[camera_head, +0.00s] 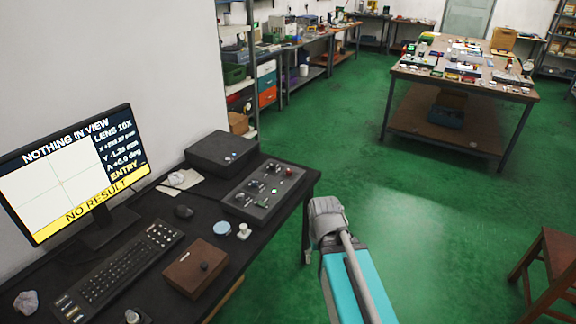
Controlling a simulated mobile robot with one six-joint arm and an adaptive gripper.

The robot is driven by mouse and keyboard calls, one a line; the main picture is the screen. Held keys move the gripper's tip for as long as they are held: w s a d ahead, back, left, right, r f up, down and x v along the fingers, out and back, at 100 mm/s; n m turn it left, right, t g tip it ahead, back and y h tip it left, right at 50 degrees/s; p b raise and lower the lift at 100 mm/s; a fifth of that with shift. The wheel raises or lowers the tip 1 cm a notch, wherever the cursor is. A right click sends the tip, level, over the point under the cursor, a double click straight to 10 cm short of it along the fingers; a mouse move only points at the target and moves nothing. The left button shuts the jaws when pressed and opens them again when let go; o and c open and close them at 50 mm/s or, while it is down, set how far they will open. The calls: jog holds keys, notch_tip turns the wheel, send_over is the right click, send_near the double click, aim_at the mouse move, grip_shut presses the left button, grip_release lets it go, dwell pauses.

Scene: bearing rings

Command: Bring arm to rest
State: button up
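Part of my arm (352,275) shows at the bottom centre, as a teal link with a grey cable-like tube along it and a grey rounded joint at its upper end. It is over the green floor, just right of the black desk's corner. My gripper is not visible, so its fingers and anything in them cannot be seen. No bearing ring can be made out for sure.
The black desk (225,262) at left holds a monitor (70,172) reading "NOTHING IN VIEW" and "NO RESULT", a keyboard (118,272), a control box (264,190) and a brown box (196,268). A cluttered workbench (465,87) stands far right, a wooden chair (553,270) lower right. Green floor between is clear.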

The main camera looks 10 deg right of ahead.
notch_tip(320, 180, up, 2)
jog(key=shift+r+p, duration=0.25)
jog(key=shift+p, duration=0.65)
jog(key=shift+w, duration=0.1)
dwell(0.7)
jog(key=m+b, duration=0.2)
jog(key=m, duration=1.1)
send_over(243, 226)
jog(key=f, duration=0.2)
jog(key=shift+w+r, duration=0.1)
jog(key=shift+r, duration=0.05)
notch_tip(243, 226, down, 9)
jog(key=b, duration=0.8)
jog(key=shift+r, duration=0.2)
